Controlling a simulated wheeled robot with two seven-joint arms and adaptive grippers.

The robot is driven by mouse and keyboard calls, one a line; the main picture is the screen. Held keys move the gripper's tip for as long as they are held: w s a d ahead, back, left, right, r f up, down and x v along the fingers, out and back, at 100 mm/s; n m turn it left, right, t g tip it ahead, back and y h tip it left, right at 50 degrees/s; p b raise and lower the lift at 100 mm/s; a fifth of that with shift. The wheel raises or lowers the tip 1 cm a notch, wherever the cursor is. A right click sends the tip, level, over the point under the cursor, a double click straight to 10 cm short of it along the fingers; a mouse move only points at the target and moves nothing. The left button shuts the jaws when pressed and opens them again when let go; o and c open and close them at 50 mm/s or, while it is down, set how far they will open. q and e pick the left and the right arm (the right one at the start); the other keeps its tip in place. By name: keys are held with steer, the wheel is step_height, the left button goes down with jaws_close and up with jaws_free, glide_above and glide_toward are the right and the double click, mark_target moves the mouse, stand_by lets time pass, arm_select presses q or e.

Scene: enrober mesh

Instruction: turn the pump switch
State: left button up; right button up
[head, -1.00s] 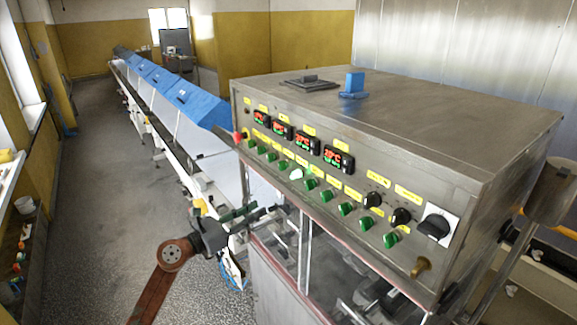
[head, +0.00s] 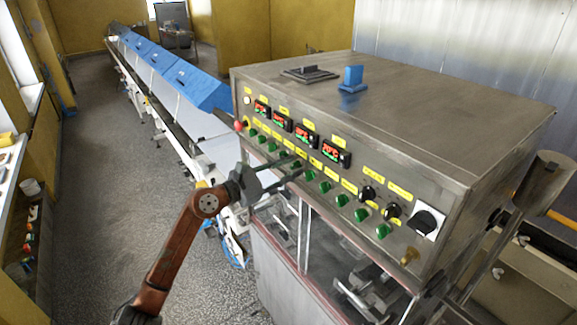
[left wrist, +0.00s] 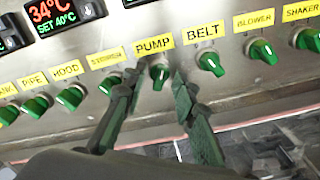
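The pump switch (left wrist: 159,75) is a small green knob under a yellow PUMP label (left wrist: 153,45) on the steel control panel. My left gripper (left wrist: 152,84) is open in the left wrist view, with one finger on each side of the pump switch and a gap showing around the knob. I cannot tell whether either finger touches it. In the head view my left gripper (head: 298,164) reaches the row of green switches from the left, and the fingers partly cover that part of the row. My right gripper is not in view.
The stirrer switch (left wrist: 112,84) and belt switch (left wrist: 210,63) sit close beside the fingers. A red button (head: 239,126) and black knobs (head: 392,211) are on the same panel. A long blue-covered conveyor (head: 198,85) runs behind. The floor at left is clear.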

arm_select(q)
steer(key=shift+c, duration=0.4)
jaws_close()
